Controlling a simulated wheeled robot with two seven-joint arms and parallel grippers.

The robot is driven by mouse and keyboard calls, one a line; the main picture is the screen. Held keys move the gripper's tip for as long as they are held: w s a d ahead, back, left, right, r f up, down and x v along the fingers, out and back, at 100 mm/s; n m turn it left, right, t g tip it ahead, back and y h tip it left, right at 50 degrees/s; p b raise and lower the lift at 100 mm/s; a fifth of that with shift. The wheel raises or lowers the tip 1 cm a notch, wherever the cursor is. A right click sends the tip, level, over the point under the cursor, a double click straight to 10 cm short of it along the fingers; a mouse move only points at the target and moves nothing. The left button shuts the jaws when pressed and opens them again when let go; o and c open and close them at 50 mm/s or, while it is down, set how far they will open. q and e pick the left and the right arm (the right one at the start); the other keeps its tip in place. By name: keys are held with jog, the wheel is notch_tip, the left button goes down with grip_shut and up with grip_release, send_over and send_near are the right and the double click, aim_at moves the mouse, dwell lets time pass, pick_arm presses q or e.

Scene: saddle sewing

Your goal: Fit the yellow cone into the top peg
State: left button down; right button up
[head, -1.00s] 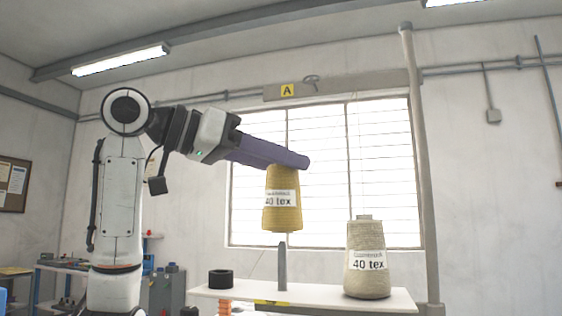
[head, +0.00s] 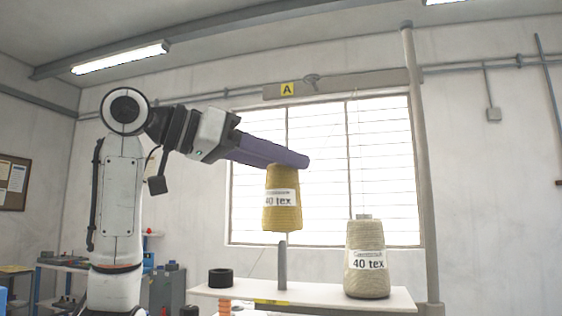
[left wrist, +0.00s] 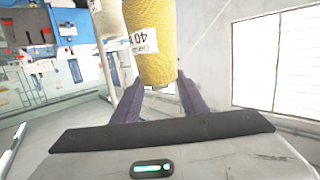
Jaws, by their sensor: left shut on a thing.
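My left gripper (head: 290,160) has purple fingers and is shut on the top end of the yellow cone (head: 282,208). The cone hangs upright with a "40 tex" label, and it also shows between the fingers in the left wrist view (left wrist: 157,50). Its base is just above a grey upright peg (head: 282,265) on the white shelf (head: 335,296). My right gripper is not in view.
A beige cone (head: 366,262) labelled "40 tex" stands upright on the right part of the shelf. A short black cylinder (head: 220,278) sits at the shelf's left end. A tall grey post (head: 424,170) rises at the right. A window (head: 340,130) is behind.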

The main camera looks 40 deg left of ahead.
aim_at(268, 200)
pick_arm(q)
jog(key=shift+f+b, duration=1.35)
jog(key=shift+f, duration=0.25)
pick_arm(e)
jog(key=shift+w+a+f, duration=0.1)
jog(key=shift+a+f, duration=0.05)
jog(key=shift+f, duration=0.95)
pick_arm(q)
jog(key=shift+f+b, duration=0.45)
jog(key=shift+f, duration=0.1)
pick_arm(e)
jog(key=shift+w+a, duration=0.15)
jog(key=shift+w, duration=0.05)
pick_arm(q)
jog(key=shift+f+b, duration=0.7)
jog(key=shift+f, duration=0.15)
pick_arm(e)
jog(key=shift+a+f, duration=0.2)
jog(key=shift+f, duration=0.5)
pick_arm(q)
jog(key=shift+d+f, duration=0.1)
jog(key=shift+f, duration=0.15)
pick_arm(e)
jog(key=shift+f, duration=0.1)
pick_arm(q)
jog(key=shift+s+d+f+b, duration=0.1)
jog(key=shift+d+f+b, duration=0.1)
jog(key=shift+b, duration=0.2)
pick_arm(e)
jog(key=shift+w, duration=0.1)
